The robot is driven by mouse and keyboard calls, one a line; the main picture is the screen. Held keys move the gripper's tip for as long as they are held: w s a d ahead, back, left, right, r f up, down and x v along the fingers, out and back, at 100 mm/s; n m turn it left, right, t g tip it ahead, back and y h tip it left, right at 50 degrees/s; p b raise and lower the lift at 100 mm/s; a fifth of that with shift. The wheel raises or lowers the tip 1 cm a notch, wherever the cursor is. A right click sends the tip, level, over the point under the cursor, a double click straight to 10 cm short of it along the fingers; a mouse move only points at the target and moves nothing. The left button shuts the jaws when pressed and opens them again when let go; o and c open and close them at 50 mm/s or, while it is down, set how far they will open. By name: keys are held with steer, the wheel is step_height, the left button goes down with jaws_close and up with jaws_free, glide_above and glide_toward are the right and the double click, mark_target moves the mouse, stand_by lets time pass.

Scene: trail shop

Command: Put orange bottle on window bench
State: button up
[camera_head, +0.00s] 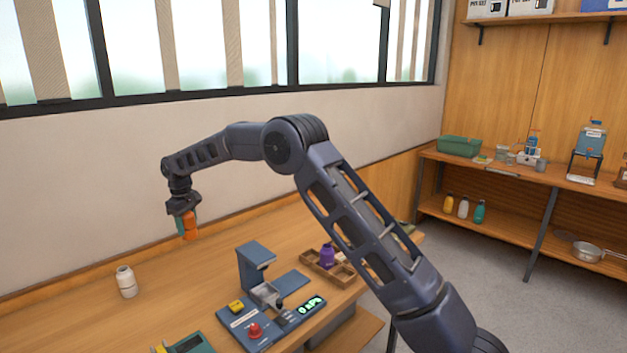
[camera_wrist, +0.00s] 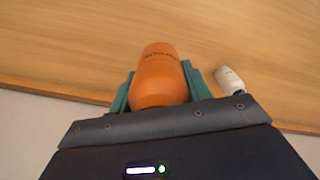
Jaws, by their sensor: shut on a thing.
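The orange bottle (camera_head: 190,226) is held between the teal fingers of my gripper (camera_head: 187,222), above the wooden bench (camera_head: 90,270) under the windows. In the wrist view the orange bottle (camera_wrist: 160,75) sits between the two fingers of my gripper (camera_wrist: 158,88), with the bench's wood surface (camera_wrist: 90,45) behind it. In the head view the bottle looks raised above the bench, but its lower end is partly hard to judge against the wood.
A white bottle (camera_head: 126,282) stands on the bench to the left; it also shows in the wrist view (camera_wrist: 229,80). A blue-grey device (camera_head: 262,300) with a red button, and a wooden tray (camera_head: 345,272) with a purple bottle (camera_head: 327,255), are to the right. Bench between is clear.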

steer(key=w+d+f+m, duration=0.1)
steer(key=w+d+m, duration=0.1)
steer(key=w+d, duration=0.75)
steer(key=w+d+f+m, duration=0.2)
steer(key=w+d, duration=0.2)
steer(key=d, duration=1)
steer(key=w+d+f+m, duration=0.1)
steer(key=w+d, duration=0.6)
steer(key=d, duration=0.5)
steer(key=d+f+m, duration=0.1)
steer(key=d+m, duration=0.1)
steer(key=d, duration=1)
steer(key=d+f+m, duration=0.2)
steer(key=d, duration=1)
steer(key=d+f+m, duration=0.1)
steer(key=d, duration=1.1)
steer(key=shift+s+d+f+m, duration=0.15)
steer(key=shift+s+f+m, duration=0.15)
steer(key=shift+m, duration=0.1)
